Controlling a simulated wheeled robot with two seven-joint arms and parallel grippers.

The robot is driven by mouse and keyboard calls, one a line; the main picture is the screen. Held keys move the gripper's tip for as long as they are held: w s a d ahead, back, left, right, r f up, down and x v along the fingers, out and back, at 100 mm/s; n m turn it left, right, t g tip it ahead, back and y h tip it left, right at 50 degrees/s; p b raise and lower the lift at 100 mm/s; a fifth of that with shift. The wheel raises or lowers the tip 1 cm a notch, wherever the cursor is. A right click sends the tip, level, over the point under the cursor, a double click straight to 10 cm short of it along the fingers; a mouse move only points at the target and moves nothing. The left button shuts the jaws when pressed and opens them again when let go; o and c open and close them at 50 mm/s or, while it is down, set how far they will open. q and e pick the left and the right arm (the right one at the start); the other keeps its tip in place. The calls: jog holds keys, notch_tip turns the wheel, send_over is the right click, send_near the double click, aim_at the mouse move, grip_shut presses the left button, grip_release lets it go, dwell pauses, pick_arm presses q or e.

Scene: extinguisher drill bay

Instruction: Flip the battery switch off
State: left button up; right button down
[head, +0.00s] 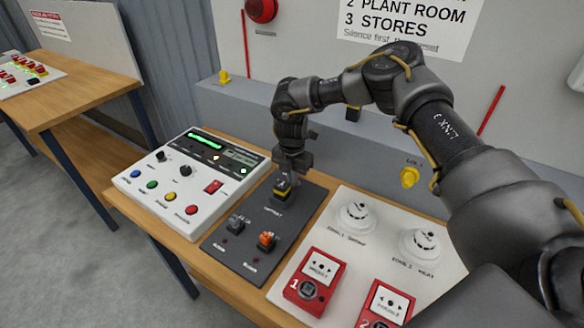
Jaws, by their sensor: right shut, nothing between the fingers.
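My right gripper (286,178) points down right at this switch, shut with nothing held. The fingertips hide part of the switch, so I cannot tell its position or whether they touch it. My left gripper is not in view.
Left of the panel is a white console (150,180) with knobs, coloured buttons and a green display. Right of it is a white board (345,250) with two detectors and red call points (315,283). A grey ledge (235,105) runs behind the bench.

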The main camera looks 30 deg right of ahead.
jog(key=shift+f, duration=0.25)
jog(key=shift+w+d+r+p, duration=0.25)
jog(key=shift+d+r+p, duration=0.05)
jog(key=shift+d+p, duration=0.05)
jog(key=shift+w+d, duration=0.15)
jog(key=shift+d, duration=0.25)
jog(key=shift+a+r, duration=0.1)
jog(key=shift+r, duration=0.15)
jog(key=shift+r+p, duration=0.65)
jog(key=shift+p, duration=0.15)
